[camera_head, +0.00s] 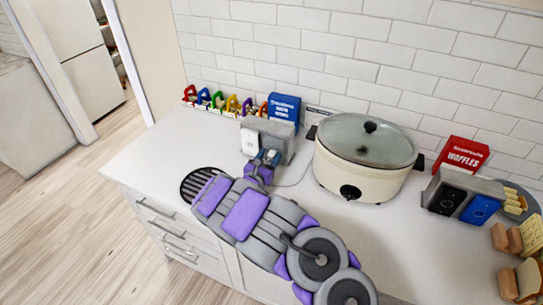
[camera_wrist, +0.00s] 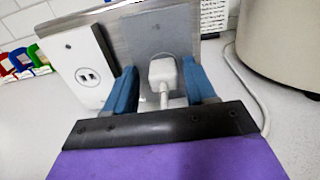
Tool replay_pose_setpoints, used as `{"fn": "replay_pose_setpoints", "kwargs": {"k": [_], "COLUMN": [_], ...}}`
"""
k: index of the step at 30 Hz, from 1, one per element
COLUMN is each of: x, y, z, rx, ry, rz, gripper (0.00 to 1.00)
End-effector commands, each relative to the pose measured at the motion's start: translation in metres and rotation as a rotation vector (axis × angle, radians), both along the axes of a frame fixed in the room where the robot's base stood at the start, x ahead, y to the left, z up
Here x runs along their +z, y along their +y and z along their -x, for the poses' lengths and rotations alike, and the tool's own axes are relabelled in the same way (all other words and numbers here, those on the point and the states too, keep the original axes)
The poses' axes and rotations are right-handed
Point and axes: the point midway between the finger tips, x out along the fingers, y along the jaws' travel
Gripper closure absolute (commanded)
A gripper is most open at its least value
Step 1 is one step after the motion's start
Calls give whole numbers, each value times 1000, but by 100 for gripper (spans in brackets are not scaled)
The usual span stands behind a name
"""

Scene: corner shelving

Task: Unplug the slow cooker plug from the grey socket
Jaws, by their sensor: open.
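The slow cooker (camera_head: 362,160) is cream with a glass lid and stands on the counter near the wall. The white plug (camera_wrist: 163,72) sits in the grey socket (camera_wrist: 158,36), with its cord running down toward me. The grey socket is beside a white socket plate (camera_wrist: 84,66). My gripper (camera_wrist: 162,88) has its two blue fingers on either side of the plug, open, with a gap visible at least on the left. In the head view my gripper (camera_head: 264,160) is right at the front of the socket block and hides the plug.
A blue box (camera_head: 284,108) stands behind the sockets, and a row of colourful padlock-like items (camera_head: 218,101) lines the wall to the left. A red waffles box (camera_head: 461,154) and another block with black and blue plates (camera_head: 461,197) are at right.

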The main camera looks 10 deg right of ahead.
Motion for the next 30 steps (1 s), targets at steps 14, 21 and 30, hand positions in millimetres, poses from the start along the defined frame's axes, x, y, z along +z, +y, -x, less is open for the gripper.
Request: {"fn": "replay_pose_setpoints", "kwargs": {"k": [14, 21, 30], "x": [0, 0, 0], "y": [-2, -1, 0], "z": [1, 0, 0], "rx": [0, 2, 4], "ry": [0, 0, 1], "rz": [-1, 0, 1], "gripper": [62, 85, 100]}}
